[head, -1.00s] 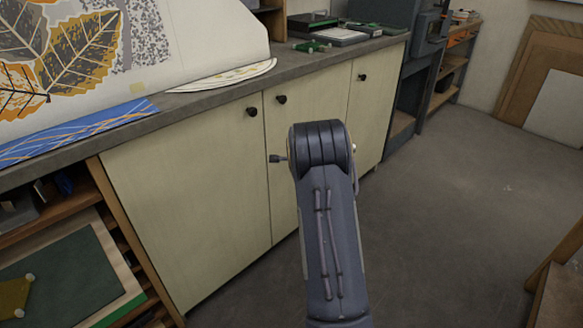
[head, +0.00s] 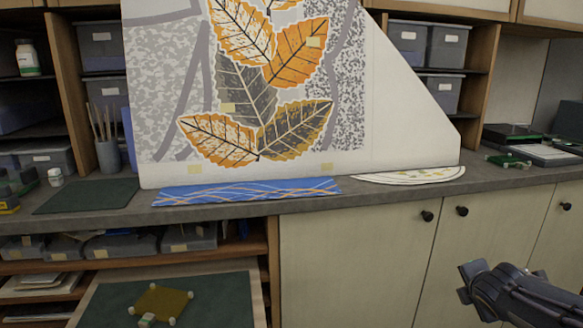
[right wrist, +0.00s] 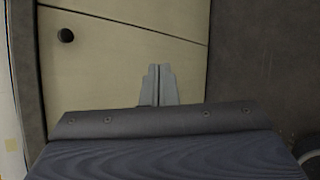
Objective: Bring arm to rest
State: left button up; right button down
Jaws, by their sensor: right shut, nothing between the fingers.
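My right arm enters the head view at the lower right, in front of the cream cabinet doors (head: 350,265). Its dark end (head: 466,282) points left and is clear of the counter. In the right wrist view my right gripper (right wrist: 158,68) is shut and empty, with the cream cabinet front beyond it. My left gripper is not in view.
The grey counter (head: 240,209) carries a blue patterned strip (head: 245,191), a white patterned sheet (head: 410,176) and a dark mat (head: 85,196). A large leaf-pattern panel (head: 390,110) stands behind. An open shelf below holds a green board (head: 215,300).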

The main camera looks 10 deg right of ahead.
jog(key=s+a+f+m+g+y, duration=0.1)
jog(key=s+a+m+y, duration=0.2)
jog(key=s+a+m, duration=0.55)
jog(key=s+a+f+m+y, duration=0.1)
jog(key=s+a+m+y, duration=0.35)
jog(key=a, duration=0.65)
jog(key=s+a+f+m+g+y, duration=0.1)
jog(key=s+a+f+m+y, duration=0.1)
jog(key=s+a+m, duration=0.65)
notch_tip(320, 180, up, 15)
jog(key=w+n+p, duration=0.2)
jog(key=p, duration=1.3)
jog(key=shift+a+n, duration=0.35)
